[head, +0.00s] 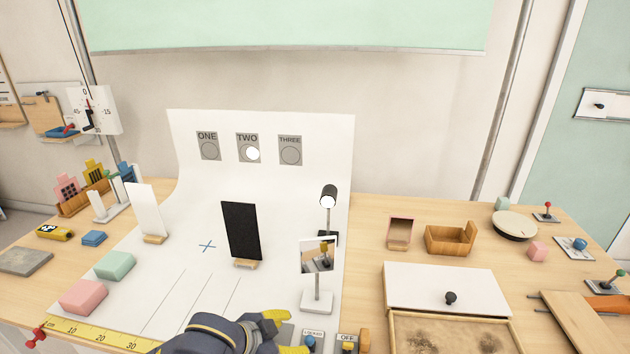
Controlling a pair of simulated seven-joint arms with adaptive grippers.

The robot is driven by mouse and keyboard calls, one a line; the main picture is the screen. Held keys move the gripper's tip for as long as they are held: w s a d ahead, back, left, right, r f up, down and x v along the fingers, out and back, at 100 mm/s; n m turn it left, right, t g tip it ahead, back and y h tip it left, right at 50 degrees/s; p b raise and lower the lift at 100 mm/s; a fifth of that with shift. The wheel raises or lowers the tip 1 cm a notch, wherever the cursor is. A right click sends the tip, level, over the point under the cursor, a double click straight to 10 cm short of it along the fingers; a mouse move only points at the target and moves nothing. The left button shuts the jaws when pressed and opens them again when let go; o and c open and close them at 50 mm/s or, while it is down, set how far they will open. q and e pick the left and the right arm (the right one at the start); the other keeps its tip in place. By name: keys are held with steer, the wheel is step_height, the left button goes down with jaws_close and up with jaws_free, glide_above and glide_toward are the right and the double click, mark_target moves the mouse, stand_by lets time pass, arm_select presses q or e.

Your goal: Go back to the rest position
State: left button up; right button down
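My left gripper (287,332) is at the bottom centre of the head view, with a dark body and yellow fingers. Its fingers look spread apart, with nothing visible between them. It is over the front of the white sheet (190,275), near the yellow ruler (100,334) and the small switches labelled LOCKED (311,343) and OFF (347,346). The lower part of the gripper is cut off by the frame edge. My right gripper is not seen.
A black panel (241,232), a white panel (146,211), a lamp (328,198) and a picture stand (317,257) stand on the sheet. Pink (84,297) and green (115,265) blocks lie left. A white-lidded box (430,283) stands right.

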arm_select(q)
steer(key=shift+s+a+f+n+t, duration=0.15)
steer(key=shift+s+f+n+t, duration=0.25)
steer(key=shift+f+t, duration=0.15)
steer(key=s+a+f+n+y, duration=0.2)
steer(key=s+a+f+y, duration=0.15)
steer(key=s+a, duration=0.35)
steer(key=s+a+f+n+y, duration=0.1)
steer(key=s+a+f+y, duration=0.3)
steer(key=a, duration=0.6)
steer(key=s+a+f+n+y, duration=0.2)
steer(key=s+a+f+y, duration=0.15)
steer(key=s+a, duration=0.4)
steer(key=s+d+f+g+h, duration=0.1)
steer(key=d+f+g+h, duration=0.15)
steer(key=f, duration=1.35)
steer(key=s+d+f+g+h, duration=0.1)
steer(key=s+d+f, duration=0.15)
steer(key=f, duration=1.35)
steer(key=s+f+n+g+h, duration=0.1)
steer(key=s+f+n+g, duration=0.1)
steer(key=s+f, duration=1.7)
steer(key=shift+s+n+g, duration=0.3)
steer(key=shift+s+n, duration=0.4)
steer(key=shift+s, duration=0.15)
